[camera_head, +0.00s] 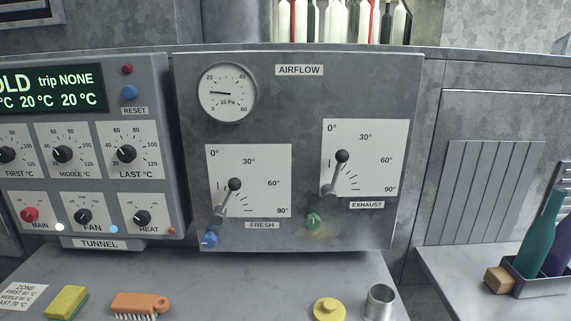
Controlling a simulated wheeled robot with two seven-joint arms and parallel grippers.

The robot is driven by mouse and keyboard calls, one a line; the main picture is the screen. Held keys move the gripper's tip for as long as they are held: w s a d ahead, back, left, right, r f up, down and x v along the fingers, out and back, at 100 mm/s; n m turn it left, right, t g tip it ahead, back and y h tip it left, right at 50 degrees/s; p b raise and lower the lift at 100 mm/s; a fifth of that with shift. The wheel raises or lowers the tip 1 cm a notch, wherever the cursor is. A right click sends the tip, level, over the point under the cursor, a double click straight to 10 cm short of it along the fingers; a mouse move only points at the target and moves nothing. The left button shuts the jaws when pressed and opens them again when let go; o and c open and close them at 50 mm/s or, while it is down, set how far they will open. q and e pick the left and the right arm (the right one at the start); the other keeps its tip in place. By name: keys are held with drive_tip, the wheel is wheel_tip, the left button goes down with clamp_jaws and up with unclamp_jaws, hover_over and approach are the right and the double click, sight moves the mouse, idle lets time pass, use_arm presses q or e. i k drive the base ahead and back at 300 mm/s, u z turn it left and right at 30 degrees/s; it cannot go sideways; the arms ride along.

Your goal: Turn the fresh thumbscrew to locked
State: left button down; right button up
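The blue fresh thumbscrew (209,239) sits low on the left of the grey airflow panel (300,230), left of the FRESH label (262,225). Its locked or loose state cannot be told at this size. The green exhaust thumbscrew (313,221) is on the same panel to the right, below the exhaust lever (335,175). Neither of my grippers is in view.
A tunnel control panel (180,130) with knobs stands close on the left. Bottles (541,235) stand in a tray at right.

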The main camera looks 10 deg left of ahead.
sight(209, 240)
drive_tip(key=u, duration=0.3)
drive_tip(key=k, duration=0.4)
drive_tip(key=u, duration=2.6)
drive_tip(key=i, duration=0.1)
drive_tip(key=z, duration=1)
drive_tip(key=i, duration=0.7)
drive_tip(key=z, duration=0.4)
